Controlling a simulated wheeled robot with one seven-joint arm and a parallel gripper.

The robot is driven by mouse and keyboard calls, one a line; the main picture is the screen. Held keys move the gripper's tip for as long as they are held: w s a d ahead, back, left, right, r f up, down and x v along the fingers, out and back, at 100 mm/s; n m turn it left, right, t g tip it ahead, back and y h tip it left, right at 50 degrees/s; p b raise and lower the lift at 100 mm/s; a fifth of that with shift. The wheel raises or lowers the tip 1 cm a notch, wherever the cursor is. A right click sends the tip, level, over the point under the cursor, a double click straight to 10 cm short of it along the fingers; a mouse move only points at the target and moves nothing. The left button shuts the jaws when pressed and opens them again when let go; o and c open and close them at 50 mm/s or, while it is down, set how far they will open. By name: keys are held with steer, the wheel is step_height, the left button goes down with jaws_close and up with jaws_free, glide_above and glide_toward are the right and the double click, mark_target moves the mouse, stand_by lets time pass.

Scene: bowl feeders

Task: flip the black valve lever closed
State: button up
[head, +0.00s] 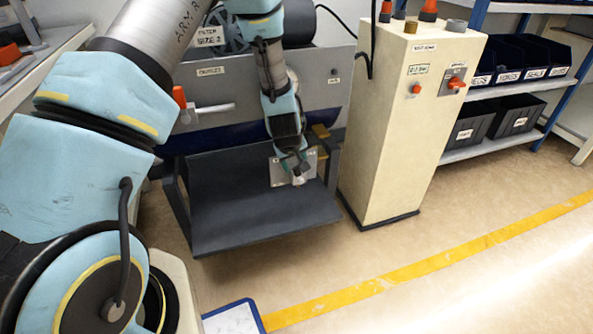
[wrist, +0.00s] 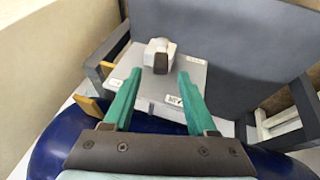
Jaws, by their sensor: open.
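In the wrist view a light grey valve body (wrist: 157,46) with a short dark lever (wrist: 161,64) stands on a grey labelled plate (wrist: 150,88). My gripper (wrist: 158,74) is open, its two green fingers apart with the lever seen between their tips. I cannot tell how far beyond the tips it is, and nothing is held. In the head view my gripper (head: 292,166) points down in front of the plate (head: 279,174), and the lever is mostly hidden behind the fingers.
A dark grey tray (head: 240,232) lies under the plate. A cream control cabinet (head: 385,150) with an orange switch stands close to the right. Open floor lies at the lower right.

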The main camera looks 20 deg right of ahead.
mark_target(296, 167)
steer(key=shift+x, duration=1.9)
steer(key=shift+a, duration=0.1)
steer(key=shift+c, duration=0.4)
jaws_close()
